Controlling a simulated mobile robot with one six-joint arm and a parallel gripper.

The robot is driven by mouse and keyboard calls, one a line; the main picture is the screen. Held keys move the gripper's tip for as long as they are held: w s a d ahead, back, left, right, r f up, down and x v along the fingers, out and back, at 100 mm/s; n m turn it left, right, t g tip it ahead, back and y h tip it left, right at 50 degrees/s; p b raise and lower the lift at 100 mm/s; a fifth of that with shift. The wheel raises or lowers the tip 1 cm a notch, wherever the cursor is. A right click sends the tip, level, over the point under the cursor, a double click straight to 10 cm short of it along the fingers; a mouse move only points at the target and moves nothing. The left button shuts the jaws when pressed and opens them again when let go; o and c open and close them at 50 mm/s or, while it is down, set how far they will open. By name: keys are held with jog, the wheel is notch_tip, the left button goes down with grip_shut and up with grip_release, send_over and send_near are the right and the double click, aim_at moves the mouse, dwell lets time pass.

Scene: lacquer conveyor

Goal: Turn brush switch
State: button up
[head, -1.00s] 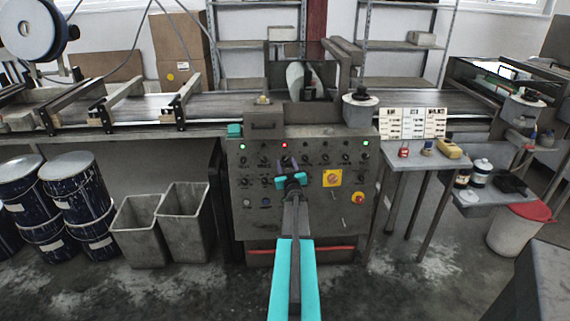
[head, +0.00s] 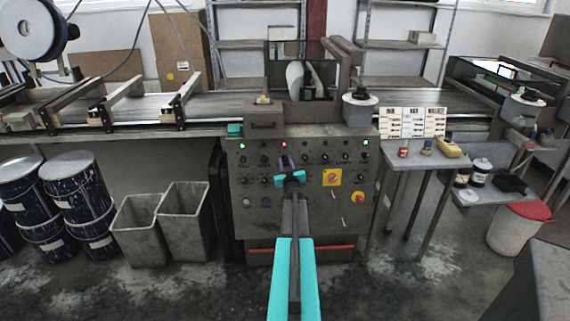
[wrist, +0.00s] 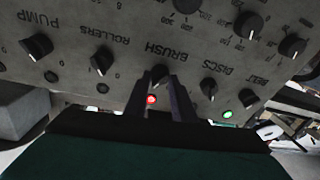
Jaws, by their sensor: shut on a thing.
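The brush switch (wrist: 159,74) is a small black rotary knob beside the printed word BRUSH on the grey control panel (head: 295,215). In the wrist view the panel and its lettering appear turned over. My gripper (wrist: 160,81) has its two dark fingers on either side of this knob and is shut on it. In the head view my gripper (head: 286,161) reaches the upper middle of the panel, below a lit red lamp (head: 284,144). My own wrist and fingers hide the switch there. The pointer direction of the knob cannot be made out.
Neighbouring knobs for rollers (wrist: 101,61) and discs (wrist: 208,88) sit close on both sides. A yellow-plated switch (head: 332,177) and an emergency stop (head: 358,198) are at the panel's right. Grey bins (head: 140,230) stand left, a side table (head: 410,158) right.

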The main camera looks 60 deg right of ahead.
jog(key=shift+d+r+n, duration=0.2)
jog(key=shift+n, duration=0.2)
jog(key=shift+n+y+p, duration=0.3)
jog(key=shift+n+p, duration=0.2)
jog(key=shift+p, duration=0.05)
jog(key=n+p, duration=0.1)
jog(key=n, duration=0.2)
jog(key=n+p, duration=0.1)
jog(key=shift+d+r+n+y+p, duration=0.15)
jog(key=shift+r+n+y+p, duration=0.1)
jog(key=shift+n+y+p, duration=0.05)
jog(key=n+y+p, duration=0.1)
jog(key=n+p, duration=0.1)
jog(key=n, duration=0.1)
jog(key=shift+n, duration=0.3)
jog(key=shift+n+y+p, duration=0.3)
jog(key=shift+n+p, duration=0.6)
jog(key=shift+n, duration=0.6)
jog(key=o, duration=1.1)
jog(key=shift+f, duration=0.15)
jog(key=shift+c, duration=0.2)
